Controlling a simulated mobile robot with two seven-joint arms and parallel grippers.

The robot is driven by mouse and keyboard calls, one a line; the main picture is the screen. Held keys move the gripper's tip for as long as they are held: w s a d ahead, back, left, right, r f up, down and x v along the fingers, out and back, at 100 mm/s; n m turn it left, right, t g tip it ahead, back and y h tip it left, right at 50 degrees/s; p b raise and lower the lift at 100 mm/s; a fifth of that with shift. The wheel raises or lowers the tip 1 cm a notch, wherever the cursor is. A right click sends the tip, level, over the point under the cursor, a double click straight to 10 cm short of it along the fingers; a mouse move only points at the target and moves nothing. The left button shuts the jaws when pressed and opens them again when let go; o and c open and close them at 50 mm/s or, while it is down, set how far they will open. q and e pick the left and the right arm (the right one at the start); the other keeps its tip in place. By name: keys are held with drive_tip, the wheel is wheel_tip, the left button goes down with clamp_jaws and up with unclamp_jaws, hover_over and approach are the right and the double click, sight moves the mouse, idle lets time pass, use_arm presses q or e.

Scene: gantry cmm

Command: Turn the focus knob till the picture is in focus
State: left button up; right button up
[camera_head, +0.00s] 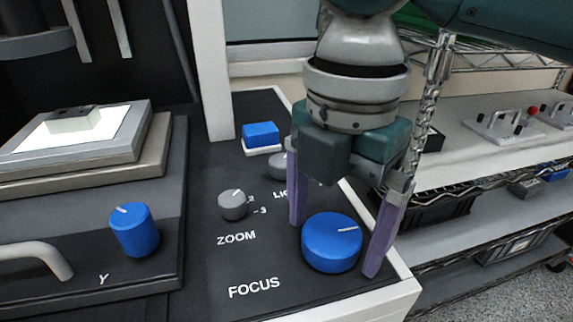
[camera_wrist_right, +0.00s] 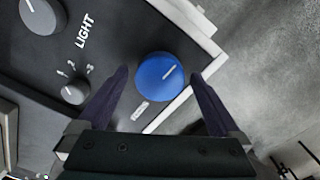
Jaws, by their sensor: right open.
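The blue focus knob (camera_head: 332,243) sits on the dark control panel beside the white word FOCUS. Its white pointer line points to the right in the head view. My right gripper (camera_head: 333,245) points down with its purple fingers apart, one on each side of the knob. In the right wrist view the knob (camera_wrist_right: 160,78) lies ahead between the two fingertips (camera_wrist_right: 160,78), with a gap visible on both sides. I cannot tell how far down the fingers reach. My left gripper is not in view. No screen with the picture is in view.
A grey zoom knob (camera_head: 232,204), a grey light knob (camera_head: 279,165) and a blue button (camera_head: 260,134) are on the same panel. A blue Y knob (camera_head: 134,229) and a stage plate (camera_head: 70,135) are at left. Wire shelves (camera_head: 480,205) with bins stand at right.

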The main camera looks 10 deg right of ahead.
drive_tip(key=shift+c, duration=0.2)
drive_tip(key=c, duration=1.3)
drive_tip(key=shift+r+p, duration=0.2)
drive_tip(key=shift+p, duration=0.5)
drive_tip(key=m+p, duration=0.3)
drive_tip(key=p, duration=0.2)
drive_tip(key=shift+s+r+m, duration=0.1)
drive_tip(key=shift+r+m, duration=0.05)
drive_tip(key=shift+m, duration=0.15)
drive_tip(key=shift+m+p, duration=0.9)
drive_tip(key=shift+p, duration=0.35)
drive_tip(key=shift+f+m+p, duration=0.25)
drive_tip(key=shift+m+p, duration=0.2)
drive_tip(key=shift+m, duration=0.05)
